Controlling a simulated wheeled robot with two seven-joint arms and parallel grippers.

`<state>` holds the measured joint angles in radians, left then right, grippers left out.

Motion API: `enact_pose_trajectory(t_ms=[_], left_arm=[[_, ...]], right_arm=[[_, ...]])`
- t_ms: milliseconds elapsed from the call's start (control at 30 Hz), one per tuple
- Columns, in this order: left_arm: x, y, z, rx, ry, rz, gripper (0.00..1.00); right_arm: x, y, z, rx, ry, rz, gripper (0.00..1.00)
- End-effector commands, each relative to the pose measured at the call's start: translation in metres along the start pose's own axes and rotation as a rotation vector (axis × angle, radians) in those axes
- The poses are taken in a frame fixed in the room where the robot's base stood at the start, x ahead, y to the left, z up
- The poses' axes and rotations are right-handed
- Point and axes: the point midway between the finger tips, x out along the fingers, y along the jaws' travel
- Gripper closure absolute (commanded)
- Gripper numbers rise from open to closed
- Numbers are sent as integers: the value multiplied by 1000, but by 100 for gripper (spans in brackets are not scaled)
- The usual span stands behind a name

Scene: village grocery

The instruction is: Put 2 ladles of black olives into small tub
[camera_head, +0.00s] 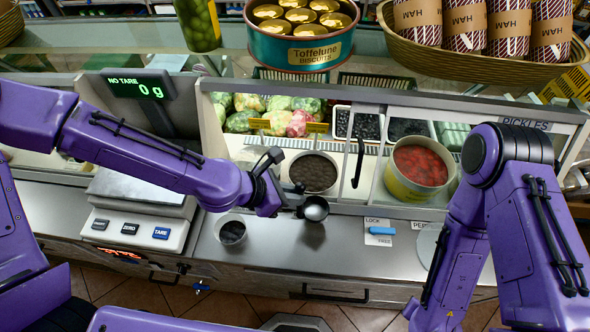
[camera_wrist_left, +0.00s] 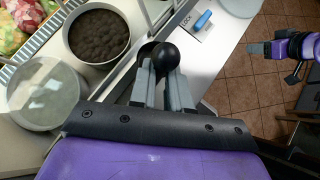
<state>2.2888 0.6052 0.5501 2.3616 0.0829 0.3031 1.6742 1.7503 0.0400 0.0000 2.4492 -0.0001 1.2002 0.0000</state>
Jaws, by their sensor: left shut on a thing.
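My left gripper (camera_head: 279,202) is shut on a ladle (camera_head: 315,209), whose shiny round bowl hangs over the steel counter and looks empty. In the left wrist view the fingers (camera_wrist_left: 163,88) close below a dark round part. The tub of black olives (camera_head: 314,173) stands in the case just behind the ladle; it also shows in the left wrist view (camera_wrist_left: 98,36). The small tub (camera_head: 232,230) stands on the counter, left of the ladle, with dark contents low inside. My right gripper (camera_wrist_left: 264,48) shows small at the right of the left wrist view; its jaw opening is unclear.
A scale (camera_head: 140,218) reading 0 g stands left of the small tub. A pot of red pickles (camera_head: 419,168) and a black hooked handle (camera_head: 358,162) are to the right of the olives. Glass and a rail edge the case.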

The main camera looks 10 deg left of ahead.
Motion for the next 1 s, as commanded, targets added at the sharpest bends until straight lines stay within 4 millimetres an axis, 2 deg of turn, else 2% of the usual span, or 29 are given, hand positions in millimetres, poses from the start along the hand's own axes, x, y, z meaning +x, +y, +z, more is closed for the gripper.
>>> enact_pose_trajectory(t_ms=[133,233,500,1000], left_arm=[[-1,0,1,5,-4,5,100],[3,8,3,7,-5,7,100],[25,47,13,1,0,1,100],[56,105,29,0,1,-1,100]], right_arm=[[1,0,1,0,-1,1,57],[2,0,2,-1,-1,1,57],[10,0,5,-1,-2,1,57],[31,-2,14,0,-1,1,57]])
